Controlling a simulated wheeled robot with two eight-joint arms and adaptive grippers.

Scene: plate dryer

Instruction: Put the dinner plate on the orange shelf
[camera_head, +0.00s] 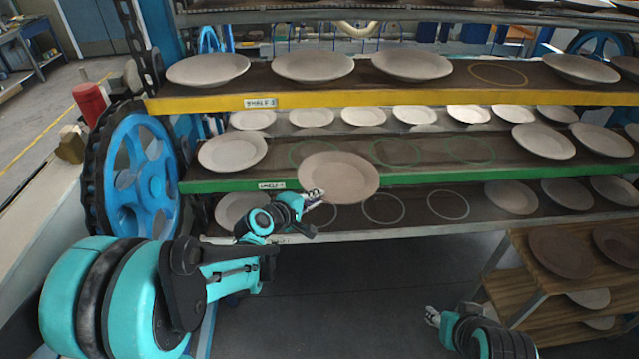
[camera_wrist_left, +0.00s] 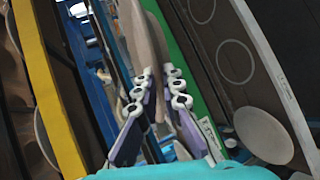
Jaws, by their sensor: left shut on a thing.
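The dinner plate (camera_head: 339,177), round and greyish-beige, is held at its lower left edge by my left gripper (camera_head: 314,196). It is in front of the green-edged shelf, lower than the orange shelf (camera_head: 370,98). In the left wrist view the plate (camera_wrist_left: 150,35) shows nearly edge-on between the fingers of my left gripper (camera_wrist_left: 160,84). The orange shelf carries several plates and one empty marked ring (camera_head: 498,75) right of centre; its edge also shows in the left wrist view (camera_wrist_left: 48,85). My right gripper (camera_head: 432,314) is low at the bottom right, too small to tell its opening.
The green-edged shelf (camera_head: 420,172) has empty rings and several plates. The lower shelf (camera_head: 465,207) also has empty rings. A wooden rack (camera_head: 505,290) with brown plates stands at the lower right. A large blue wheel (camera_head: 140,165) is at the left end of the dryer.

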